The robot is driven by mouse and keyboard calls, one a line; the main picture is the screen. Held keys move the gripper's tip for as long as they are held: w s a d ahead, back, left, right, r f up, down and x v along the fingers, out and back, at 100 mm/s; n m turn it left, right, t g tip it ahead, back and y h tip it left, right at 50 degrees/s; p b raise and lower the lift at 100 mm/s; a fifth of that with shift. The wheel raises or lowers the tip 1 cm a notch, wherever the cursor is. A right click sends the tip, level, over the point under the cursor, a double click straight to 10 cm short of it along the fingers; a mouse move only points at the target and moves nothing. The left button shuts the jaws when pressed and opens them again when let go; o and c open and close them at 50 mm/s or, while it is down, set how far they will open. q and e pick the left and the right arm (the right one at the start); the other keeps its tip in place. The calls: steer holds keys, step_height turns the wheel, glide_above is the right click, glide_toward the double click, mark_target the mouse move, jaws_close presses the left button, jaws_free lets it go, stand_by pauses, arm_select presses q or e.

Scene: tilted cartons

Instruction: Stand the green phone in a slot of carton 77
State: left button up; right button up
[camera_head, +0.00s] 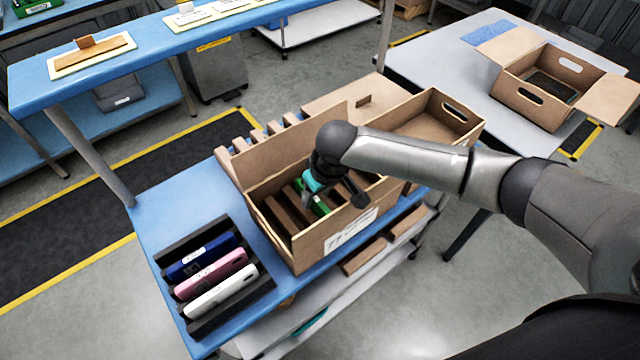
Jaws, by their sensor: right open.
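Carton 77 (283,236) is an open brown cardboard box on the blue table, with a label reading 77 on its near side and brown dividers inside. The green phone (321,208) is inside it among the dividers, mostly hidden by my right gripper and the carton. Its exact tilt and how deep it sits cannot be told. My right gripper (322,195) is over the carton's opening, at the phone, with its fingers open. Whether a finger touches the phone is hidden. My left gripper is not in view.
A black rack (195,327) holds a blue phone (203,257), a pink phone (211,274) and a white phone (221,292) left of the carton. A second open carton compartment (462,128) adjoins at the right. Another open box (532,107) stands on the grey table behind.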

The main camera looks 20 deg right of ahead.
steer(key=p+v, duration=0.3)
steer(key=v, duration=1.2)
steer(key=shift+s, duration=0.1)
step_height(320, 180, up, 7)
steer(key=p, duration=1)
